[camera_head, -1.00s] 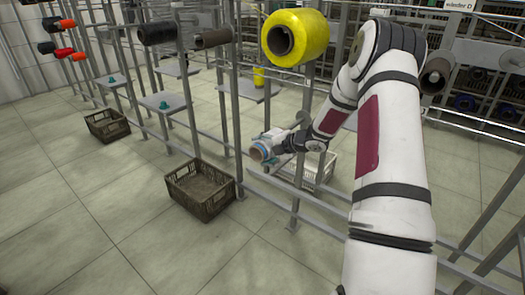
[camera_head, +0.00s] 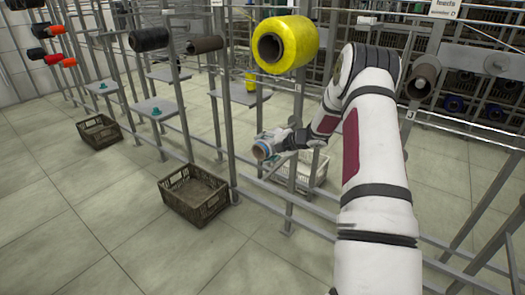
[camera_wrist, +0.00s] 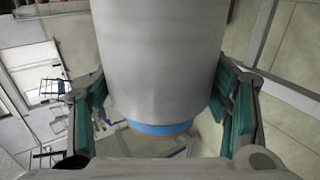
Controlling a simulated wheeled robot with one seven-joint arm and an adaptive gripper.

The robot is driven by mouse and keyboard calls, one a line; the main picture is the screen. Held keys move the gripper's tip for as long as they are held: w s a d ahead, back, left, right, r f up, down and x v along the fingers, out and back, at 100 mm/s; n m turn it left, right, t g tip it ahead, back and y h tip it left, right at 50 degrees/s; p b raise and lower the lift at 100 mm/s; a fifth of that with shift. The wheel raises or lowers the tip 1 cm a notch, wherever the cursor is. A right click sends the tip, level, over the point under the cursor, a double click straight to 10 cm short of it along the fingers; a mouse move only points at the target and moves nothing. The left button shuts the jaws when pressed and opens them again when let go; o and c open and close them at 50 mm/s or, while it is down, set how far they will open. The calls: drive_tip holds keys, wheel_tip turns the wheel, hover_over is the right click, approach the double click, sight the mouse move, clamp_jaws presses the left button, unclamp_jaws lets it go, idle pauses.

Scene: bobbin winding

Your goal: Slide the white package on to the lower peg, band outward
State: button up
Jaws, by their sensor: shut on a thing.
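The white package (camera_wrist: 165,60) fills the middle of the wrist view, held between the two green-padded fingers of my gripper (camera_wrist: 168,105). A blue band (camera_wrist: 160,128) shows at its lower end there, with a brown core edge below it. In the head view the package (camera_head: 271,141) is small, with its brown core opening and blue rim facing left toward the camera. My gripper (camera_head: 285,139) is shut around it, in front of the frame's uprights and below the yellow package (camera_head: 285,45). I cannot make out the lower peg; the arm and package may hide it.
The yellow package sits on an upper peg. A white crate (camera_head: 318,171) stands behind and below my gripper. Brown crates (camera_head: 194,194) and (camera_head: 98,132) stand on the floor at left. Metal uprights and low rails run close to the arm. The floor at front left is clear.

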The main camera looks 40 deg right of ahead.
drive_tip(key=shift+w+d, duration=0.1)
drive_tip(key=shift+d, duration=0.05)
drive_tip(key=shift+w+d+b, duration=0.15)
drive_tip(key=shift+w+d, duration=0.1)
drive_tip(key=shift+d, duration=0.4)
drive_tip(key=shift+w+d+b, duration=0.1)
drive_tip(key=shift+w+d, duration=0.1)
drive_tip(key=shift+d, duration=0.5)
drive_tip(key=shift+w+d+b, duration=0.15)
drive_tip(key=shift+w+d, duration=0.1)
drive_tip(key=shift+d, duration=0.4)
drive_tip(key=shift+w+d, duration=0.2)
drive_tip(key=shift+d, duration=0.5)
drive_tip(key=shift+w+d+b, duration=0.3)
drive_tip(key=shift+d+b, duration=0.2)
drive_tip(key=shift+d, duration=0.35)
drive_tip(key=shift+w+d+b, duration=0.3)
drive_tip(key=shift+d+b, duration=0.2)
drive_tip(key=shift+d, duration=0.3)
drive_tip(key=shift+f, duration=0.45)
